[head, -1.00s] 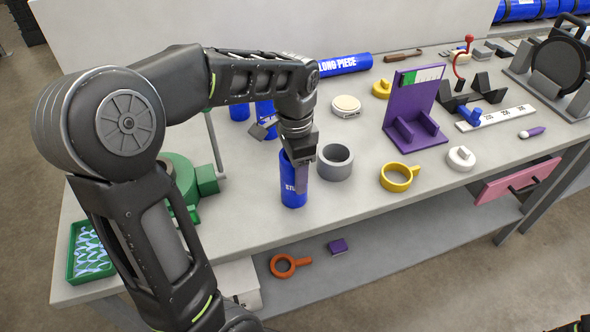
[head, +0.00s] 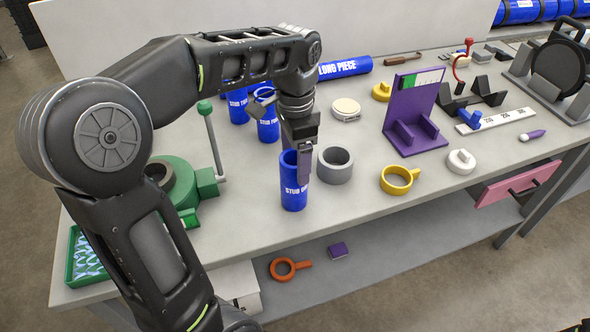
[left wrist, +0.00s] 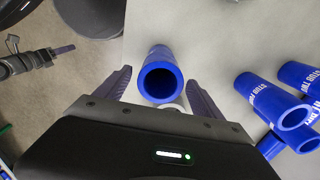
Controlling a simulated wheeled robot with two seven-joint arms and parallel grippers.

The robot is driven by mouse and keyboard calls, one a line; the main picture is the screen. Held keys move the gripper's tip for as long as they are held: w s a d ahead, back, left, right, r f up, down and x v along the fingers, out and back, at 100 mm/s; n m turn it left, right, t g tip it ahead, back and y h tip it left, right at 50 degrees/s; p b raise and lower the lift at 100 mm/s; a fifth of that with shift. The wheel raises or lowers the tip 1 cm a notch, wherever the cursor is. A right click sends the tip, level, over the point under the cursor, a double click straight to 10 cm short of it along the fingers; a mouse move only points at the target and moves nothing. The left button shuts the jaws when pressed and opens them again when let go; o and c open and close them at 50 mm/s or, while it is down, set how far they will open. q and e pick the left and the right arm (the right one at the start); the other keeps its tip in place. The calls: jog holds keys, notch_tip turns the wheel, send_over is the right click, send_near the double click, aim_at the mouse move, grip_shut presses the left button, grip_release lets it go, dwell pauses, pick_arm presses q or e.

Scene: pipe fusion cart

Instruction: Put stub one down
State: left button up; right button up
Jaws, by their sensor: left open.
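Stub one is a blue hollow tube (head: 293,192) standing upright on the bench near its front edge, with part of its white lettering showing. In the left wrist view its open top end (left wrist: 159,80) shows between the two fingers. My left gripper (head: 303,165) is open around the top of the stub, with a gap on both sides in the left wrist view (left wrist: 160,92). One finger covers part of the stub in the head view.
A grey ring (head: 335,166) stands close to the right of the stub. Other blue stubs (head: 267,122) stand behind it. A green machine (head: 180,185) is at the left, and a yellow ring (head: 399,180) is farther right. Bare bench lies in front of the grey ring.

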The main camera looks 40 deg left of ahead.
pick_arm(q)
notch_tip(320, 180, up, 4)
jog(key=shift+f, duration=0.1)
notch_tip(320, 180, up, 2)
jog(key=shift+r+p, duration=0.1)
jog(key=shift+p, duration=0.75)
jog(key=shift+r+p, duration=0.35)
jog(key=shift+r, duration=0.1)
dwell(0.5)
